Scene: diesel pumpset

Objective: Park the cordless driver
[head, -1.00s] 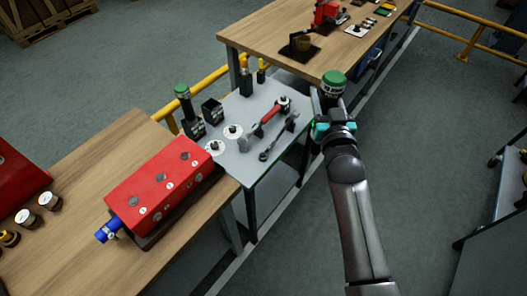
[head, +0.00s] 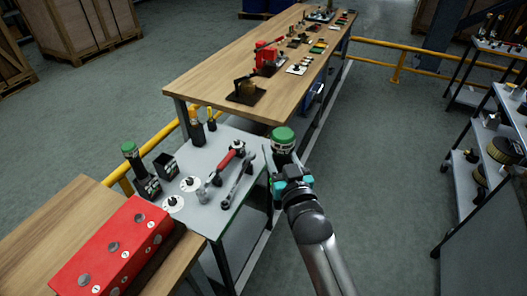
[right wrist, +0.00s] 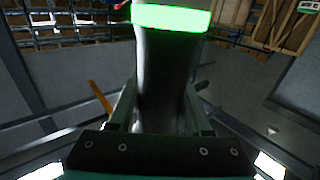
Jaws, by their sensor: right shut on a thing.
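A black cordless driver with a green end (head: 283,138) is held by my right gripper (head: 283,168), green end up, just right of the grey tool table (head: 225,150). In the right wrist view the driver's dark body (right wrist: 160,80) stands between the two fingers (right wrist: 160,115), with a bright green band above. Its lower end is hidden by my gripper. A similar green-capped tool (head: 131,152) stands in a black holder (head: 148,188) at the table's left. Another black holder (head: 166,165) beside it looks empty. My left gripper is not in view.
A red-handled tool (head: 229,156) and a wrench (head: 237,180) lie on the grey table, with white discs (head: 190,184) to their left. A red engine block (head: 110,248) sits on the near wooden bench. A long wooden bench (head: 200,85) stands behind.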

